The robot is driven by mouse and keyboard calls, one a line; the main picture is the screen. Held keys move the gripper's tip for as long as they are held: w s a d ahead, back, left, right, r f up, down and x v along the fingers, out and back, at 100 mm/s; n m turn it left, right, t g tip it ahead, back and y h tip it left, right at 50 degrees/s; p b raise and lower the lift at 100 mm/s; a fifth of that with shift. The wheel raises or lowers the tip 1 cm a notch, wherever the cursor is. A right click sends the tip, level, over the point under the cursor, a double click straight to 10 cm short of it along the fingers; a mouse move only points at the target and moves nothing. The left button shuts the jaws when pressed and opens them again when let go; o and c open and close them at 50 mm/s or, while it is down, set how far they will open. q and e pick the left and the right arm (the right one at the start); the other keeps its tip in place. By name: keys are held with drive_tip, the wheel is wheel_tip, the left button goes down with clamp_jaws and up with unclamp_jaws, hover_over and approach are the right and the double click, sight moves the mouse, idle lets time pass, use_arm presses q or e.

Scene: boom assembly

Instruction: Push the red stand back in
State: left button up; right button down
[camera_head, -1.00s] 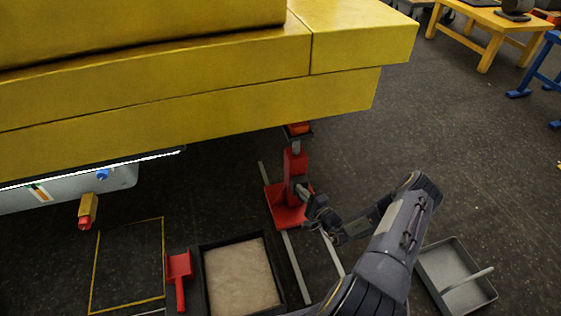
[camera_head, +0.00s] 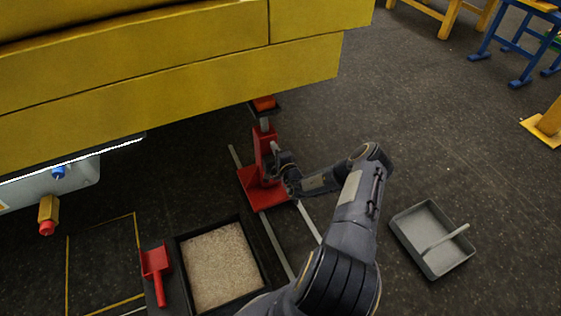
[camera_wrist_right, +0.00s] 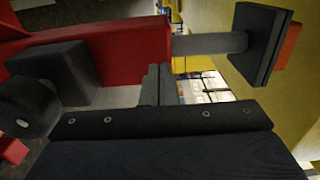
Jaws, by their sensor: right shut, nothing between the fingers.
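The red stand (camera_head: 263,188) stands upright on the floor under the yellow boom's edge, with its base across two pale rails. Its post carries a dark top plate with an orange pad (camera_head: 264,103), close below the boom; contact is unclear. My right gripper (camera_head: 278,160) is beside the red column on its right side, its fingers closed and empty. In the right wrist view the closed fingers (camera_wrist_right: 160,85) are close to the red column (camera_wrist_right: 120,48); I cannot tell if they touch it. My left gripper is not in view.
The yellow boom (camera_head: 170,90) overhangs the stand. A black-rimmed sand tray (camera_head: 180,262) and a red scoop (camera_head: 156,270) lie in front on the left. A grey tray (camera_head: 410,240) lies at the right. The floor (camera_head: 430,120) behind it is clear.

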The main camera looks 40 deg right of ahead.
sight(269, 139)
drive_tip(key=shift+b+x, duration=0.3)
drive_tip(key=shift+x, duration=0.75)
drive_tip(key=shift+w+d+b, duration=0.2)
drive_tip(key=shift+w+b, duration=0.15)
drive_tip(key=shift+w, duration=0.3)
drive_tip(key=b+x, duration=1)
drive_tip(key=x, duration=0.7)
drive_tip(key=shift+r, duration=0.3)
